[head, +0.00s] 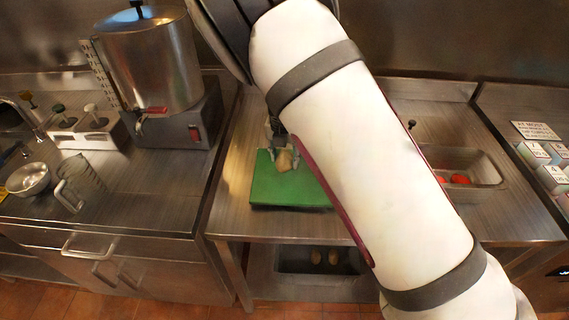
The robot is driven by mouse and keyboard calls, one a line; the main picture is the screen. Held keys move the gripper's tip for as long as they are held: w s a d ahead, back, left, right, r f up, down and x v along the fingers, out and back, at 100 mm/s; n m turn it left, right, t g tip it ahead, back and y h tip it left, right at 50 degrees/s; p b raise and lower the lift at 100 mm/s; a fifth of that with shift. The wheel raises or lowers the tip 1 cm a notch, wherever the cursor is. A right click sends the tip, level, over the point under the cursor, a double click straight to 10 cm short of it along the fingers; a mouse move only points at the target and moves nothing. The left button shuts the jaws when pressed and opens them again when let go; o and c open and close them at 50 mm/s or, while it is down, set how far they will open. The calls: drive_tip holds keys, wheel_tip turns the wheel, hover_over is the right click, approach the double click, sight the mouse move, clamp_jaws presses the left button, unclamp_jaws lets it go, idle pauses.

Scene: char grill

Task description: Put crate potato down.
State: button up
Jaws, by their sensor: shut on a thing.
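My gripper (284,158) is shut on a tan potato (285,162). It holds the potato over the back part of a green cutting board (265,191) on the steel table. I cannot tell whether the potato touches the board. Below the table, a dark crate (291,261) on the lower shelf holds more potatoes (317,257). My white arm crosses the middle of the view and hides the right part of the board and the table behind it.
A metal tray (487,170) with red items (460,179) sits on the right. On the left counter are a large steel urn (155,65), a glass pitcher (80,184) and a metal bowl (28,179). White containers (540,152) stand at the far right. The board's front part is clear.

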sight(284, 164)
drive_tip(key=shift+w+a+f+p, duration=0.1)
drive_tip(key=shift+f+p, duration=0.3)
drive_tip(key=shift+f, duration=1.35)
drive_tip(key=shift+f, duration=0.1)
drive_tip(key=o, duration=1.3)
drive_tip(key=shift+c, duration=0.2)
drive_tip(key=r, duration=0.4)
drive_tip(key=s+r, duration=0.1)
drive_tip(key=r, duration=0.7)
drive_tip(key=shift+s+a+b, duration=0.15)
drive_tip(key=shift+s+b, duration=0.05)
drive_tip(key=shift+b, duration=0.1)
drive_tip(key=shift+r, duration=0.15)
